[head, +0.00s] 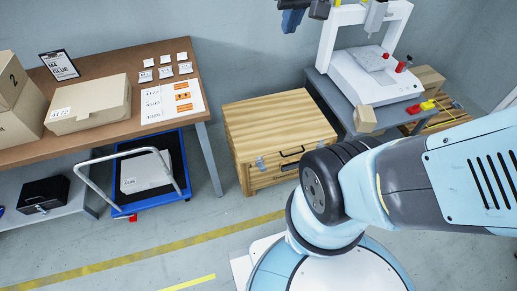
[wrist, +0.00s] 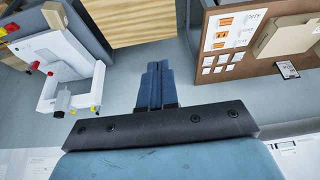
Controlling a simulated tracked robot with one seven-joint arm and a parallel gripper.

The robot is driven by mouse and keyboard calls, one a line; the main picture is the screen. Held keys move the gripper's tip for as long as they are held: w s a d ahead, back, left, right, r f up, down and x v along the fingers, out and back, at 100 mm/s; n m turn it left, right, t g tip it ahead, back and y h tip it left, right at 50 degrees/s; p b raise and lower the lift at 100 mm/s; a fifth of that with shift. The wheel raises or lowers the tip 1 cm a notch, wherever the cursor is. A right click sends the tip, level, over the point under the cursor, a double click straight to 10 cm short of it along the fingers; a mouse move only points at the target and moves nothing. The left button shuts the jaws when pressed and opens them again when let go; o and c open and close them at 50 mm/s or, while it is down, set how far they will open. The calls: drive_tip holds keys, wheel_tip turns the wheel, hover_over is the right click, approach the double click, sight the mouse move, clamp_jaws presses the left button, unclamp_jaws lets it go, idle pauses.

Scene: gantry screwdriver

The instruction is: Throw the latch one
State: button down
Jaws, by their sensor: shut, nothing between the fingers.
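A wooden chest (head: 275,125) with a shut lid stands on the floor in the middle of the head view. Its front carries a dark handle (head: 292,152) and a small metal latch (head: 260,163) left of it. A second latch at the right is partly hidden by my arm, and I cannot tell which is latch one. My gripper (wrist: 155,66) shows in the wrist view, with its blue fingers together and empty. It is apart from the chest, whose wooden top (wrist: 130,20) shows beyond it. The latches do not show clearly in the wrist view.
A brown workbench (head: 120,65) with cardboard boxes is at the left, with a blue trolley (head: 150,178) under it. A white gantry machine (head: 375,75) stands on a grey table at the right. Floor in front of the chest is clear.

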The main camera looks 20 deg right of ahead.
drive_tip(key=w+f+g, duration=0.3)
drive_tip(key=w+f, duration=1.6)
drive_tip(key=f, duration=0.4)
drive_tip(key=g, duration=0.4)
approach(263, 170)
drive_tip(key=f, duration=0.4)
drive_tip(key=s+f, duration=0.1)
drive_tip(key=shift+d+f, duration=0.15)
drive_tip(key=shift+f, duration=0.25)
